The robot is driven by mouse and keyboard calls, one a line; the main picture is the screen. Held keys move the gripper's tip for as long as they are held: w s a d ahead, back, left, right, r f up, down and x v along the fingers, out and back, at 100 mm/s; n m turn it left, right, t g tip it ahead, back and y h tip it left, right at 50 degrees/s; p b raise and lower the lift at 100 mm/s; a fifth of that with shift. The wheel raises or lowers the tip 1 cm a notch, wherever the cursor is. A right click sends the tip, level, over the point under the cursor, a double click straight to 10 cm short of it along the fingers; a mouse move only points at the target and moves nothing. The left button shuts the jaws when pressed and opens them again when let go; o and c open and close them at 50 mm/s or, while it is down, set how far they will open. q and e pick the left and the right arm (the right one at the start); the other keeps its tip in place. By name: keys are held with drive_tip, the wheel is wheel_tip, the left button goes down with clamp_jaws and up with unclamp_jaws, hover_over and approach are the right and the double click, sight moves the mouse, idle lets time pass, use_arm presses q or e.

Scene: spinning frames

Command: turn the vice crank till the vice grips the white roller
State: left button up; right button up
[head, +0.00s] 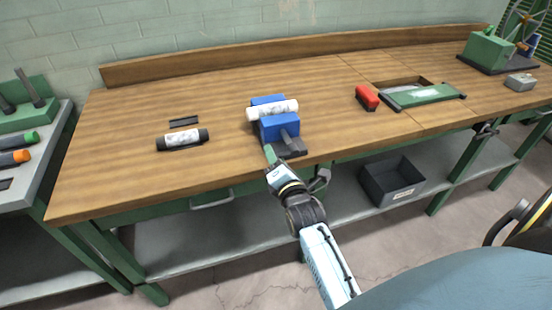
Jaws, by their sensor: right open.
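The blue vice (278,127) stands near the front edge of the wooden bench, on a dark base. The white roller (262,111) lies across it between the blue jaws; whether both jaws touch it is too small to tell. A grey metal part shows at the vice's front. My right gripper (272,160) is open at the bench's front edge, just in front of the vice. A small green piece shows at its tip; I cannot tell whether it is the crank handle. The crank is not clearly visible. My left gripper is out of view.
A black roller with a pale label (183,140) and a dark flat bar (184,122) lie to the left. A dark bin (392,182) sits on the lower shelf.

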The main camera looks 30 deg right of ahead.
drive_tip(key=shift+w, duration=0.1)
drive_tip(key=c, duration=0.9)
drive_tip(key=shift+r+m+p, duration=0.3)
drive_tip(key=shift+r+p, duration=0.05)
